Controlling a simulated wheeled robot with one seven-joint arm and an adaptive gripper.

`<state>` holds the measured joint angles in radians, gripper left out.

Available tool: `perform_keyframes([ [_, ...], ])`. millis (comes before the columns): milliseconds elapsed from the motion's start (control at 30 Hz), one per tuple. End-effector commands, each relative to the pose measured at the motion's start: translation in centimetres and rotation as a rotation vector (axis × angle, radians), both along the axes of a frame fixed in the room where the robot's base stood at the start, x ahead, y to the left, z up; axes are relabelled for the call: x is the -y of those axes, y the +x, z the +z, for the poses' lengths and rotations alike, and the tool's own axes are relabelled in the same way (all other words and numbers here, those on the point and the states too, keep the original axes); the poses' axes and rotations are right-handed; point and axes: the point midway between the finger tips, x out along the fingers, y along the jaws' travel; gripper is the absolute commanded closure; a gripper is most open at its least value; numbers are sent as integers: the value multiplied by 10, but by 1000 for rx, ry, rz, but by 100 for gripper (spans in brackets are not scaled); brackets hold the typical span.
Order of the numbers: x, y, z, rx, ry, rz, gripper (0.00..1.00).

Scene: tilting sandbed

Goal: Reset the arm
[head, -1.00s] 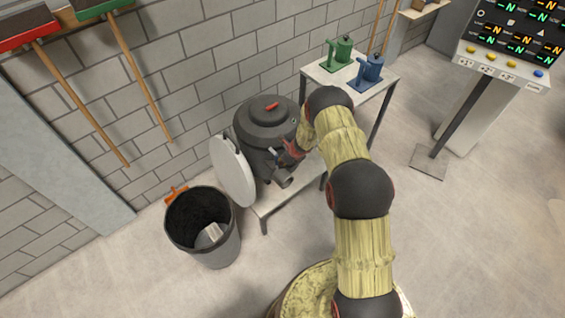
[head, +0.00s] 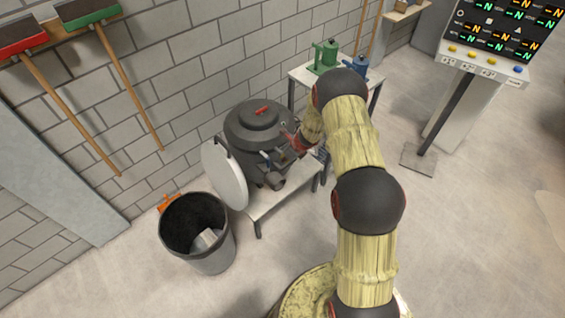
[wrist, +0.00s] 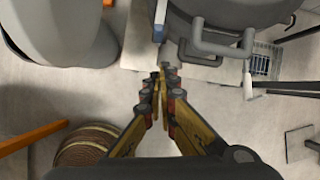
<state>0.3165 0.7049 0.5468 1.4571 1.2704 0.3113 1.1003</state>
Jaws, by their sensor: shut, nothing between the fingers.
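My arm reaches from the lower right of the head view to the front of a dark grey vessel (head: 258,125) with a red lid handle. My gripper (wrist: 164,70) points at the vessel's underside in the wrist view. Its fingers are together with nothing between them. In the head view the gripper is small and partly lost against the vessel's front fittings. The vessel's grey body also shows at the top of the wrist view (wrist: 235,14), with a bent grey handle (wrist: 205,45) just beyond the fingertips. I cannot tell whether the fingertips touch anything.
The vessel stands on a low table (head: 285,190) with a round pale door (head: 222,175) swung open. A bin (head: 196,232) stands at left. A control panel (head: 490,45) is at right.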

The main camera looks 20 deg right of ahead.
Motion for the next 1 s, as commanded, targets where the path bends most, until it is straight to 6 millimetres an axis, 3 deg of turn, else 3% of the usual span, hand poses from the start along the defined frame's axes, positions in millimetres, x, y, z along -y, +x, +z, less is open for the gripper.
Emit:
perform_keyframes([
  [633, 0, -1, 3, -1, -1, 3, 100],
  [833, -8, -4, 4, 19, -25, 135, 100],
  [1000, -38, -51, -8, -4, -39, 459, 100],
])
